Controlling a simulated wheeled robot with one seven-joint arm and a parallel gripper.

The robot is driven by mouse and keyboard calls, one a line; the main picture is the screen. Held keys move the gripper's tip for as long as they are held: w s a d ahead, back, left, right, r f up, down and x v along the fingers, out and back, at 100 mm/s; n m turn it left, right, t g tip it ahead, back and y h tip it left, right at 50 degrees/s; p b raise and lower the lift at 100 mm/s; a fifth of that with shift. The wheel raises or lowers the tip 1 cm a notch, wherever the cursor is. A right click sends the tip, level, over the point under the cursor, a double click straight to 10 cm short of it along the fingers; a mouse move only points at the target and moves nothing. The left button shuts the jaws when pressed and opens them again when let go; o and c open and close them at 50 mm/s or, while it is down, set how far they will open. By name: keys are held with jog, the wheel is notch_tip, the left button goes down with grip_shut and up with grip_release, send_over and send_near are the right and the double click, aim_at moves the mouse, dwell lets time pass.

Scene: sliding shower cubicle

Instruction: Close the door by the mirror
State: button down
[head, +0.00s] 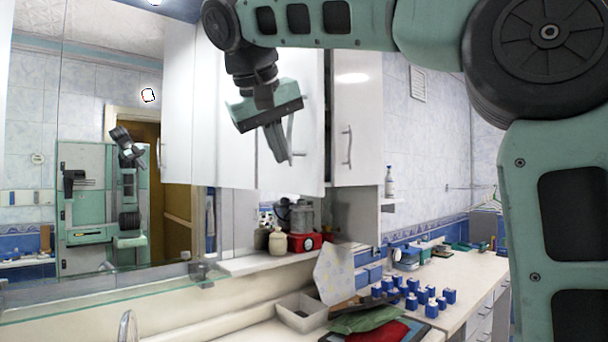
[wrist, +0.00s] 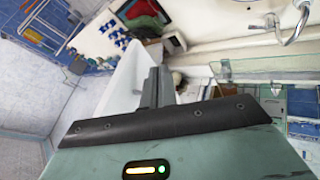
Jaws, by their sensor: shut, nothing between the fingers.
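The mirror (head: 85,90) fills the left of the head view. To its right is a white wall cabinet. Its door nearer the mirror (head: 308,110) stands ajar, with a dark gap along its right edge and its lower edge jutting forward. The door's handle is partly hidden behind my gripper (head: 283,155), which hangs in front of this door, fingers pointing down and shut on nothing. In the wrist view a white panel (wrist: 122,82), which looks like this door, lies just left of my gripper (wrist: 155,72). I cannot tell whether they touch.
The adjoining cabinet door (head: 357,110) with a handle appears shut. Below, a shelf holds jars and a red box (head: 304,242). A counter (head: 462,290) carries several blue bottles, a grey tray (head: 301,312) and cloths. A glass shelf (head: 110,293) runs under the mirror.

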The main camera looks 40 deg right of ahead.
aim_at(312, 191)
jog(key=shift+w+d+f+p, duration=0.15)
jog(key=shift+d+f+p, duration=0.15)
jog(key=shift+d+f, duration=0.6)
jog(key=shift+w+d+f+p, duration=0.15)
jog(key=shift+d+f+p, duration=0.25)
jog(key=shift+d, duration=0.95)
jog(key=shift+w+d+f+p, duration=0.2)
jog(key=shift+d+f, duration=0.55)
jog(key=shift+d, duration=0.35)
jog(key=shift+d, duration=0.15)
